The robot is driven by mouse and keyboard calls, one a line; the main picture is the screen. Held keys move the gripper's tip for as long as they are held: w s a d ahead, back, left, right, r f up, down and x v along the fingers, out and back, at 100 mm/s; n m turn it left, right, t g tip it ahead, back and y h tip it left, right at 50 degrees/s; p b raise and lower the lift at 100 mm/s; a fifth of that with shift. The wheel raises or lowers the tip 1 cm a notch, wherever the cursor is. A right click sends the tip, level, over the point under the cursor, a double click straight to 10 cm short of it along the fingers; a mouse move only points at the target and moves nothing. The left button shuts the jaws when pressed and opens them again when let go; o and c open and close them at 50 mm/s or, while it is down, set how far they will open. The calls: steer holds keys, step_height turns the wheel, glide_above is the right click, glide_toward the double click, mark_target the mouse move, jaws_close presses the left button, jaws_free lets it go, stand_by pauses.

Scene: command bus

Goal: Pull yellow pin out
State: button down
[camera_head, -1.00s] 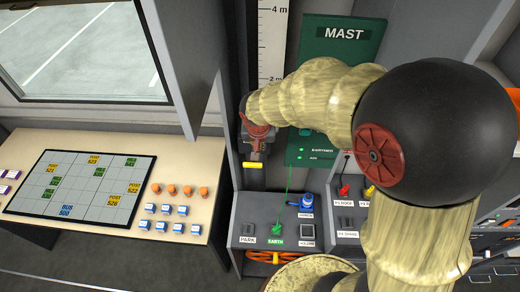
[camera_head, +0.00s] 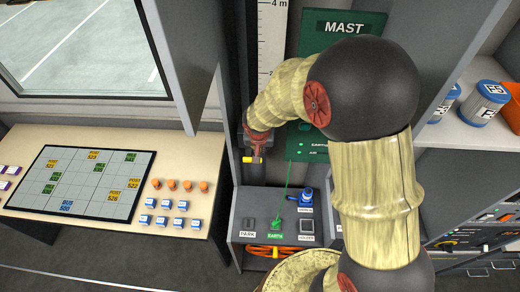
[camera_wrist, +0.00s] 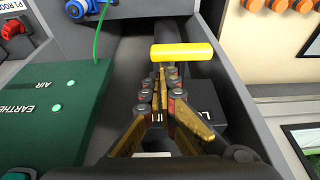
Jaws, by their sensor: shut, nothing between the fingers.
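The yellow pin shows as a short yellow bar (camera_wrist: 182,51) in the wrist view, lying crosswise just beyond my fingertips. In the head view a small part of the yellow pin (camera_head: 248,160) shows at the foot of the mast scale, partly hidden by my gripper (camera_head: 258,158). In the wrist view my gripper (camera_wrist: 161,74) points at the pin with its fingers together and nothing between them. Whether the fingertips touch the bar cannot be told. The pin's shank is not clearly visible.
The green MAST panel (camera_head: 342,24) stands right of the scale (camera_head: 268,45). Below is a grey console with a green EARTH plug (camera_head: 275,225) and a blue connector (camera_head: 307,196). A grey post stands close on the left, beside a desk with a map board (camera_head: 82,183).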

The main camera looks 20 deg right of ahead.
steer(key=s+b, duration=0.1)
steer(key=s+a, duration=0.1)
steer(key=s, duration=0.1)
steer(key=s+b, duration=0.1)
steer(key=shift+s+a+f+b, duration=0.1)
steer(key=shift+s+a+b, duration=0.05)
steer(key=shift+a+b, duration=0.2)
